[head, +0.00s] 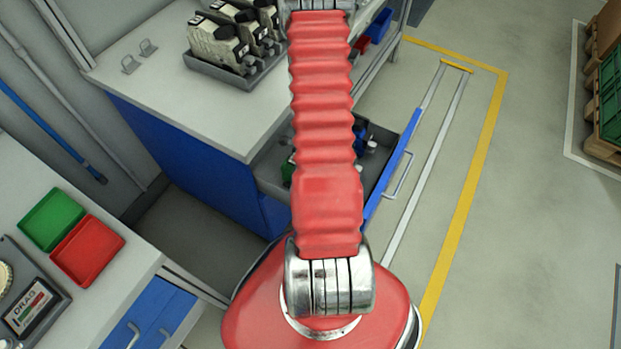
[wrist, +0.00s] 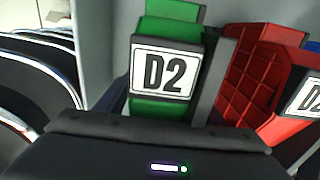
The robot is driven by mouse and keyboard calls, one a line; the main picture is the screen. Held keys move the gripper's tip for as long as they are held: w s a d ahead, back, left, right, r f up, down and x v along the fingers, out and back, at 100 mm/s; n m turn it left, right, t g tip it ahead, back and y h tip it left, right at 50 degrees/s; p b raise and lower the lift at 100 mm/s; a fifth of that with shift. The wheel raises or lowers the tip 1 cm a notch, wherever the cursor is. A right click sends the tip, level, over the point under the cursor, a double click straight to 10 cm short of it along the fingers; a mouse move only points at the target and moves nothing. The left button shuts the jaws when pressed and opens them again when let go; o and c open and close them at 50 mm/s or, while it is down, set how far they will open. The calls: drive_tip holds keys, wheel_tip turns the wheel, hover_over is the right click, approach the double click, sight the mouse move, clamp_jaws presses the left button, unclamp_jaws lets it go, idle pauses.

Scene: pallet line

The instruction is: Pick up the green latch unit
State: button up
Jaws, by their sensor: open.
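The green latch unit (wrist: 165,105) stands upright in the wrist view, near the middle, with a white D2 label on its front. My gripper (wrist: 160,145) shows as a dark body with a small lit strip along the bottom of that view. It is open and sits in front of the green unit, hiding its lower end. Its fingertips cannot be made out clearly, and I cannot tell whether they touch the unit. In the head view, a green piece (head: 287,171) shows in the open drawer, partly behind my red arm, which hides the gripper.
A red unit (wrist: 262,75) with its own label stands close right of the green one, with a bit of blue beyond. The drawer (head: 402,160) is pulled out from the bench (head: 165,75). Green (head: 52,218) and red bins (head: 88,250) sit at left.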

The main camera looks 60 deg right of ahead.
drive_tip(key=shift+f, duration=0.2)
drive_tip(key=shift+c, duration=0.3)
drive_tip(key=c, duration=1.5)
drive_tip(key=shift+o, duration=0.2)
drive_tip(key=shift+r, duration=0.15)
drive_tip(key=shift+r, duration=4.9)
drive_tip(key=shift+r, duration=3.5)
